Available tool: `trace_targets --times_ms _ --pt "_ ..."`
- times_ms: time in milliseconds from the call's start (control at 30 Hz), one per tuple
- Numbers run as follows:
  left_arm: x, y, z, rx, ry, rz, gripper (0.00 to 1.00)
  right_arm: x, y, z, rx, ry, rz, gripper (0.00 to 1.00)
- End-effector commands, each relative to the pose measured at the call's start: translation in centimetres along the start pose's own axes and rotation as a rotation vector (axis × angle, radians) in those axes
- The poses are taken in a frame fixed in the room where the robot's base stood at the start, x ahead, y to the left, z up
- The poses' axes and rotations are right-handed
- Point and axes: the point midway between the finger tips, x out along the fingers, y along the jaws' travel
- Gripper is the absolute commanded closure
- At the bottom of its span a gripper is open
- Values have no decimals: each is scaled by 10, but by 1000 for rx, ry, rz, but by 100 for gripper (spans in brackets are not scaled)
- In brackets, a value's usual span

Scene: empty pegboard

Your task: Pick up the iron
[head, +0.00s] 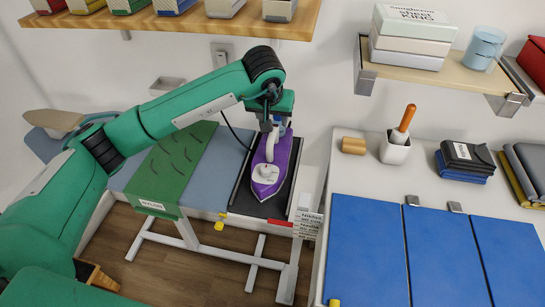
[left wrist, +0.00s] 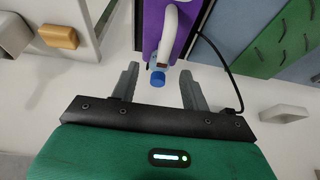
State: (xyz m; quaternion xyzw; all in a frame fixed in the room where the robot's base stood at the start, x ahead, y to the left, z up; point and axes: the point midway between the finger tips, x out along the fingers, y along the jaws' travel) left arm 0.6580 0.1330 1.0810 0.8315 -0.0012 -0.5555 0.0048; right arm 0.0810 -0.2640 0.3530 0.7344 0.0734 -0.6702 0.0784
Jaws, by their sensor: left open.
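The iron (head: 268,170) is purple with a white handle and stands on a dark rest at the right end of the ironing board, its tip toward me. In the left wrist view the iron (left wrist: 168,32) shows at the top, with its white handle and a blue cap at its rear end. My left gripper (left wrist: 158,88) is open, its fingers on either side of the blue cap in that view, with nothing gripped. In the head view my left gripper (head: 268,122) is above the rear of the iron and partly hides it. My right gripper is not in view.
A dark cord runs from the iron's rear. A green cloth (head: 172,165) lies on the board to the left. A wall shelf (head: 290,22) is above my arm.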

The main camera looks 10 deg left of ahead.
Motion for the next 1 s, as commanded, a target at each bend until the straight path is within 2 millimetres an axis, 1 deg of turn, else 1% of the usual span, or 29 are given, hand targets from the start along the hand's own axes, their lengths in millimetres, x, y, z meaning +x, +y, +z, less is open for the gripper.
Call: trace_targets --times_ms 67,300,400,567,667,833,900,1000 --pt "8 -3 -1 5 -2 -14 54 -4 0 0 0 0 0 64" --pt "55 -3 0 4 -5 -12 54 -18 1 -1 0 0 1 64" --pt "70 -3 -1 2 -4 -10 54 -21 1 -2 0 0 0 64" --pt "82 -4 -1 4 -1 -10 54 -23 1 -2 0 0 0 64" --pt "87 -5 -2 1 -3 -9 54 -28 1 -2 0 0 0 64" --pt "109 -11 -4 1 -5 -9 54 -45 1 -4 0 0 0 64" --pt "120 -10 -4 1 -4 -9 54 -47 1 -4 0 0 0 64" --pt "130 -11 -4 2 -2 -8 54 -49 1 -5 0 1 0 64"
